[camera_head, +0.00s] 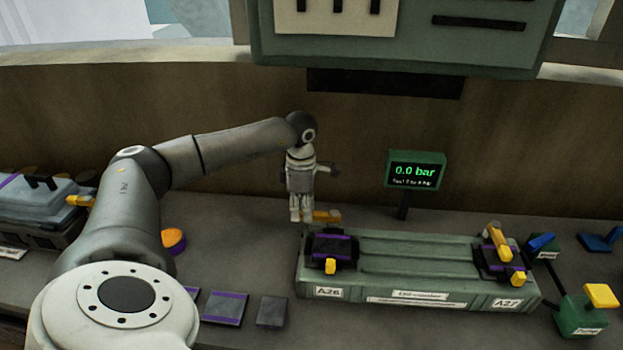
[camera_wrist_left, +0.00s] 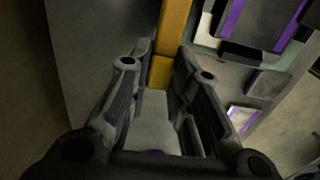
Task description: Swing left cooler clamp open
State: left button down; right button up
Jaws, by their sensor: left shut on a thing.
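The green EGR cooler (camera_head: 410,270) lies on the bench with labels A26 at its left end and A27 at its right. The left clamp shows as a black and purple block (camera_head: 331,248) at the A26 end. Its yellow lever (camera_head: 326,216) sticks out behind that block, toward the left. My left gripper (camera_head: 301,214) points down at the lever's left end and is shut on it. In the left wrist view the yellow lever (camera_wrist_left: 172,28) runs up from between my fingers (camera_wrist_left: 163,68). My right gripper is not in view.
The right clamp (camera_head: 497,262) has its yellow lever lying over the cooler. A pressure display (camera_head: 415,170) reading 0.0 bar stands behind. A green pump box (camera_head: 582,315) and blue handles are at the right. Purple-edged plates (camera_head: 224,308) lie in front left.

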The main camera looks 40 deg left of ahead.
pick_arm(q)
jog(key=shift+w+r, duration=0.1)
dwell(0.3)
jog(key=c, duration=1.3)
grip_release()
notch_tip(320, 180, up, 12)
jog(key=shift+f, duration=0.1)
